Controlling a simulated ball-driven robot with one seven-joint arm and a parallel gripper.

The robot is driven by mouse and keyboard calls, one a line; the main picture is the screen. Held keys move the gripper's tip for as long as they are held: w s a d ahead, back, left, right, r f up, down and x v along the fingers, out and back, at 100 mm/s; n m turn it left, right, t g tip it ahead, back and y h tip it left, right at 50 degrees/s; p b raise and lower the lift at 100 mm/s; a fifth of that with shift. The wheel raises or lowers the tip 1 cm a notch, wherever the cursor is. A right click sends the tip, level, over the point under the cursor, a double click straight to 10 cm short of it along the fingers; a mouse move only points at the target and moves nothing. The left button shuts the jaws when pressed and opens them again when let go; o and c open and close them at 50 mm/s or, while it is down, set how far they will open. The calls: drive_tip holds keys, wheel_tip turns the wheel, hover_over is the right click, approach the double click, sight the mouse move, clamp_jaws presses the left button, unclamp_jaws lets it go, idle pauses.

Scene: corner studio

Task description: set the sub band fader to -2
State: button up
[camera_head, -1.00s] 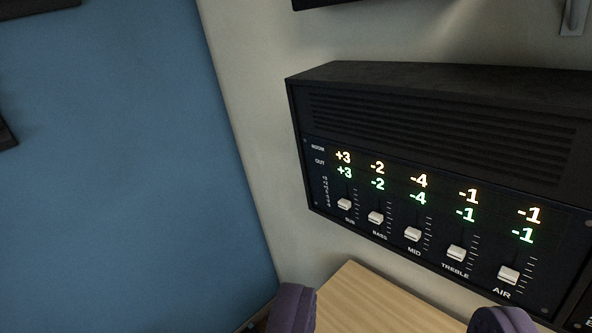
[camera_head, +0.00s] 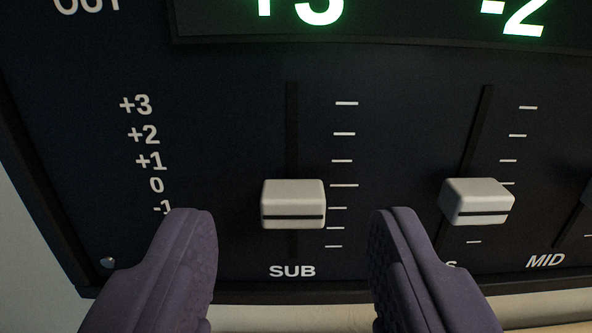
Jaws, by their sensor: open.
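The SUB fader's pale grey cap (camera_head: 294,204) with a dark stripe sits in its vertical slot, low of mid-travel. It spans roughly the 0 to -1 marks; its exact setting is hard to tell as it stands out from the panel. The green OUT readout (camera_head: 300,10) above SUB, cut by the top edge, reads +3. My gripper (camera_head: 291,214) is open, its purple fingers left and right of the SUB cap with gaps on both sides. The left finger covers the scale labels (camera_head: 157,185) below -1.
The BASS fader cap (camera_head: 477,202) is just right of my right finger, which partly covers the BASS label. Its OUT readout (camera_head: 515,14) reads -2. The MID label (camera_head: 546,261) is further right. A pale wood surface (camera_head: 550,325) shows at lower right.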

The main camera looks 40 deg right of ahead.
drive_tip(key=shift+x, duration=1.2)
clamp_jaws()
drive_tip(key=shift+f+b, duration=0.5)
drive_tip(key=shift+f, duration=0.75)
drive_tip(key=shift+r, duration=0.1)
unclamp_jaws()
drive_tip(key=p+v, duration=0.1)
drive_tip(key=v, duration=0.7)
drive_tip(key=shift+p, duration=0.3)
